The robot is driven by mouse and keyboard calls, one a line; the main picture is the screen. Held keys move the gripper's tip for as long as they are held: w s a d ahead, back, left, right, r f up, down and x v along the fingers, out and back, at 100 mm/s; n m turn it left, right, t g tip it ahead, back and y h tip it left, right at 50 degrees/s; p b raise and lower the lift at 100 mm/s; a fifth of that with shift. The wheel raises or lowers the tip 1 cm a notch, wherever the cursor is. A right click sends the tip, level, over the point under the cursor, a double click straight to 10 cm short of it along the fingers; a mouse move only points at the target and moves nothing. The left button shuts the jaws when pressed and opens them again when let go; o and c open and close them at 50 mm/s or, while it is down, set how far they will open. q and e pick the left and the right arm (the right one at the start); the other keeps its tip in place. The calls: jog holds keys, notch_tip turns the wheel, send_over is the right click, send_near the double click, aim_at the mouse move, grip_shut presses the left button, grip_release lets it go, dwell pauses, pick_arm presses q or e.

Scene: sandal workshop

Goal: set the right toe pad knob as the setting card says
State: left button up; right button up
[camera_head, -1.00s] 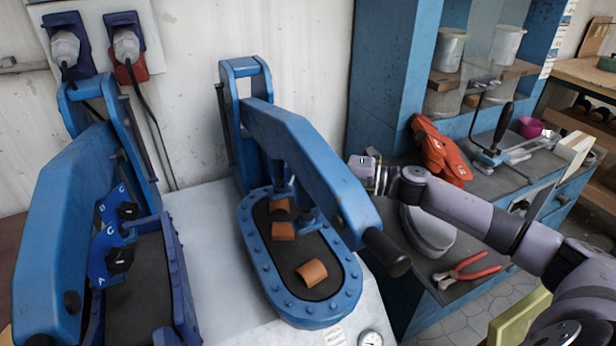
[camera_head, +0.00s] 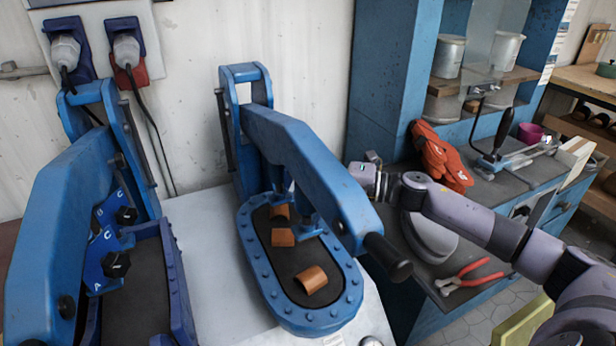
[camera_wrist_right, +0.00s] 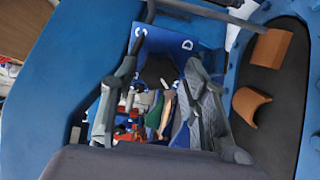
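The right press (camera_head: 310,160) has a blue lever arm over an oval bed (camera_head: 305,318) with several orange-brown leather pieces (camera_head: 311,279). My right arm reaches in from the right to the far side of that lever, which hides the gripper in the head view. In the right wrist view my right gripper (camera_wrist_right: 160,68) has its fingers apart, in front of a blue plate (camera_wrist_right: 165,38) lettered C and D. A dark shape lies between the fingers; I cannot tell whether it is the knob or is touched. My left gripper is not in view. I see no setting card.
The left press (camera_head: 75,205) carries two black knobs, an upper one (camera_head: 126,215) and a lower one (camera_head: 116,264), on lettered blue plates. Red-handled pliers (camera_head: 470,275) and red gloves (camera_head: 440,158) lie on the bench at right. White tabletop between the presses is clear.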

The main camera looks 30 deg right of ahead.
jog(key=shift+o, duration=0.6)
jog(key=v, duration=1.2)
jog(key=shift+r, duration=0.2)
